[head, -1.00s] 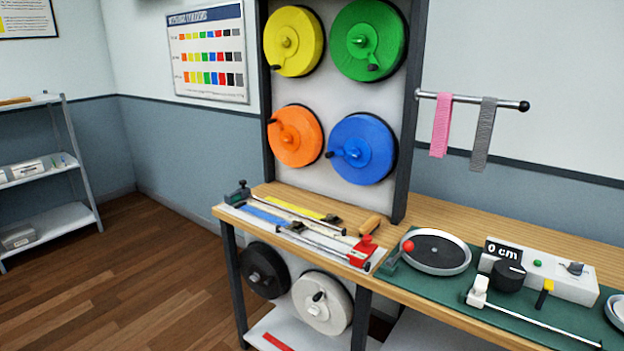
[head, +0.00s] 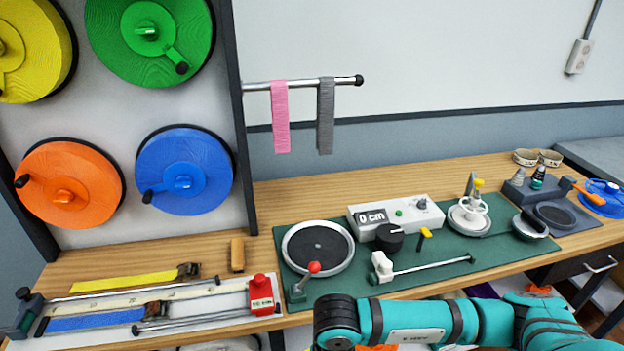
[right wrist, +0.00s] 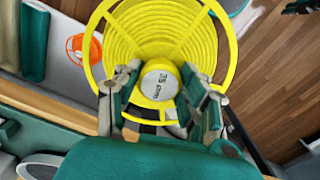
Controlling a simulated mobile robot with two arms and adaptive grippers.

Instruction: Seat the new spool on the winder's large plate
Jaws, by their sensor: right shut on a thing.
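In the right wrist view my right gripper (right wrist: 160,88) is shut on a yellow spool (right wrist: 148,32). Its fingers lie on both sides of the hub, which has a white label too blurred to read surely. The spool's wide ringed flange faces away beyond the fingers. In the head view the winder's large plate (head: 318,250), dark with a silver rim, is bare at the left of the green mat. My right arm (head: 420,322) crosses the bottom right of the head view, but its gripper and the spool are out of that frame. My left gripper is in neither view.
A red-knobbed lever (head: 313,268) stands at the plate's front edge. A counter box (head: 395,212) reading 0 cm and a rod (head: 430,267) are to the right. A smaller plate (head: 478,225) carries a white handled part. A measuring board (head: 200,312) lies to the left.

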